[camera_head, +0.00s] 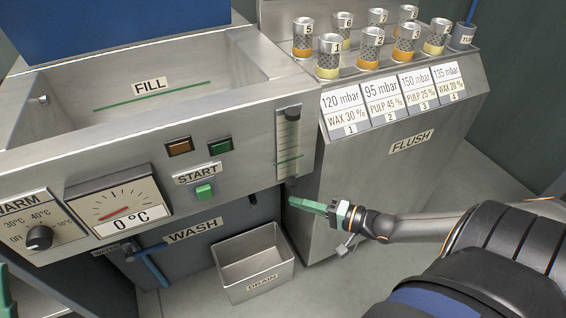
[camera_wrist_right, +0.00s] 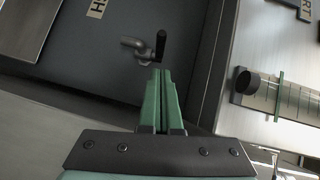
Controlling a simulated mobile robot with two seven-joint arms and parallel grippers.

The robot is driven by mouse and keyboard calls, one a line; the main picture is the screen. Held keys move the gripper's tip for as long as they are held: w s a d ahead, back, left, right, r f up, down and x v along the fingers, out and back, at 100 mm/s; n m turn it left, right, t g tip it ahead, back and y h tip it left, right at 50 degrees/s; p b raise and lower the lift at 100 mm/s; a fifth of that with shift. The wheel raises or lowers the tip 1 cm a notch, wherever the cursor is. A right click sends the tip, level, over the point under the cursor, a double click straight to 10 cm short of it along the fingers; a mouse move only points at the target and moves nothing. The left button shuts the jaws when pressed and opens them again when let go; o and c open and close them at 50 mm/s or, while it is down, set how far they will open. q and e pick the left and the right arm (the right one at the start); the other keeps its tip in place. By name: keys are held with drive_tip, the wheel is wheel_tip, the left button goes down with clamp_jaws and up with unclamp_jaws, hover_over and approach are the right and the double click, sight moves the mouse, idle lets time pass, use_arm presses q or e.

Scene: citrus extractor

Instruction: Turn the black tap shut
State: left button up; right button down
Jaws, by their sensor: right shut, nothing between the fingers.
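The black tap (camera_wrist_right: 160,46) shows in the right wrist view as a black lever on a grey metal spout, set on the dark panel. In the head view it is a small dark shape (camera_head: 252,198) under the front edge of the machine, above the drain bin. My right gripper (camera_head: 291,202) has green fingers, shut and empty, to the right of the tap in the head view. In the right wrist view its fingertips (camera_wrist_right: 158,72) point at the lever's lower end; I cannot tell whether they touch. A green tip of my left gripper (camera_head: 4,290) shows at the left edge.
The drain bin (camera_head: 255,286) stands on the floor below the tap. The sight gauge (camera_head: 288,145) is above my right gripper. The sloped FLUSH cabinet (camera_head: 375,165) is close behind it. A blue-handled pipe (camera_head: 152,265) stands left of the bin.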

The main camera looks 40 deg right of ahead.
drive_tip(key=b+x, duration=0.4)
drive_tip(key=x, duration=0.5)
drive_tip(key=shift+a, duration=0.2)
